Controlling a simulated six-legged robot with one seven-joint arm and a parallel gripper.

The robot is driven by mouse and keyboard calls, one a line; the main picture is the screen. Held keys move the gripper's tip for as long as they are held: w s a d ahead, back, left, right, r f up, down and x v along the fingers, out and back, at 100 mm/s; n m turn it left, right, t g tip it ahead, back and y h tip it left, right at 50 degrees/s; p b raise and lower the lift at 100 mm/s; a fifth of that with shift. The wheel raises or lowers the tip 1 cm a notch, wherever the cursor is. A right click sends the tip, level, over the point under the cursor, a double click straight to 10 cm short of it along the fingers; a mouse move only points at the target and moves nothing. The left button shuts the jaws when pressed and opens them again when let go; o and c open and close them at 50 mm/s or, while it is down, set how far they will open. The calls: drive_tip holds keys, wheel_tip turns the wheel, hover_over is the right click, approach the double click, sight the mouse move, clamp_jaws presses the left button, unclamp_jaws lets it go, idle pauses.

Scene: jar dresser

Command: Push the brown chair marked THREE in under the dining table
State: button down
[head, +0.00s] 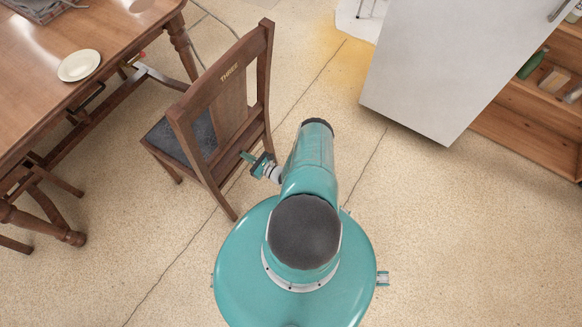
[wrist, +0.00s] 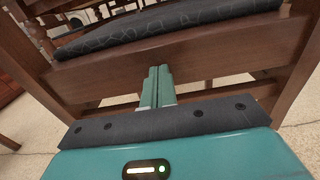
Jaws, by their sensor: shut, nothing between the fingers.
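The brown chair (head: 195,125) marked THREE stands in the head view with its back toward me and its dark seat (head: 182,136) facing the dining table (head: 60,72). A gap of bare floor shows between most of the seat and the table. My gripper (head: 250,158) is shut and empty, close behind the lower part of the chair back. In the wrist view the closed fingers (wrist: 157,72) point at the rear wooden rail (wrist: 190,68) below the dark seat pad (wrist: 170,28). I cannot tell whether they touch it.
A white plate (head: 79,65) lies on the table. The table's turned leg (head: 180,45) stands beyond the chair. A white cabinet or fridge (head: 435,65) and wooden shelves (head: 535,120) stand at the right. Open floor (head: 120,260) lies at the lower left.

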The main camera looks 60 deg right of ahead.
drive_tip(key=s, duration=1)
drive_tip(key=shift+d, duration=0.15)
drive_tip(key=shift+s, duration=0.2)
